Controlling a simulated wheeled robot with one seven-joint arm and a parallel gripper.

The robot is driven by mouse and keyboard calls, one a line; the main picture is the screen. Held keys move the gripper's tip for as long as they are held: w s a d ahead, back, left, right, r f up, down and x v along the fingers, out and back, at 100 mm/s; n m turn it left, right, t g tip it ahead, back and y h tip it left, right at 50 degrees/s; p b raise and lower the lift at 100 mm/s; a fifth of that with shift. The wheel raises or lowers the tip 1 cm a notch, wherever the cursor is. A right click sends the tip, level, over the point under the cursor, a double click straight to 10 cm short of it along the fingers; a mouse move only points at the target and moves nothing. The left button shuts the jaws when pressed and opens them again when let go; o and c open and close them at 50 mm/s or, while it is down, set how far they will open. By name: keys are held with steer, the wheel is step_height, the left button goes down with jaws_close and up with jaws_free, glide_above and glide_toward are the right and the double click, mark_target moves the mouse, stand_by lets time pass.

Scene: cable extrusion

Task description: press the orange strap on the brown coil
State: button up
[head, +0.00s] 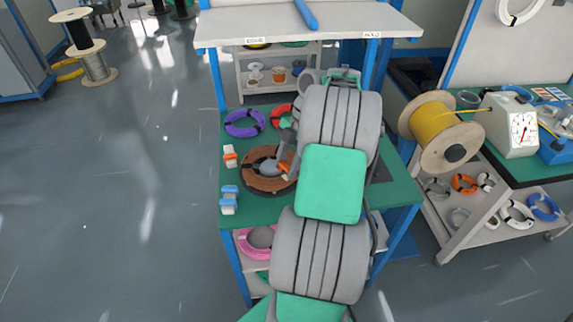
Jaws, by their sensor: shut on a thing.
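The brown coil (250,180) lies flat on the green table top (262,209), left of my arm. My gripper (281,168) is over the right part of the coil and partly hidden by my arm. A small orange piece, the orange strap (284,166), shows at the gripper's fingers, at the coil's right side. The gripper is shut on it. At this size I cannot tell whether the strap touches the coil.
A white holder with orange (230,157) and one with blue (229,201) stand at the table's left edge. A purple coil (244,123) and a red coil (281,114) lie behind. A yellow spool (433,124) and a scale (514,125) are at the right.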

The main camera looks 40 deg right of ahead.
mark_target(286, 174)
steer(key=shift+f, duration=0.1)
steer(key=shift+f+b, duration=1.45)
steer(key=shift+b, duration=0.05)
steer(key=shift+s+f+b, duration=0.1)
steer(key=shift+f+b, duration=0.55)
stand_by(0.8)
steer(key=o, duration=1.1)
steer(key=shift+r, duration=0.1)
steer(key=shift+c, duration=0.2)
steer(key=shift+r, duration=0.15)
steer(key=shift+r+p, duration=0.35)
steer(key=shift+p, duration=0.05)
step_height(286, 174, up, 7)
steer(key=p, duration=0.6)
steer(key=shift+r+p, duration=0.1)
steer(key=shift+p, duration=0.25)
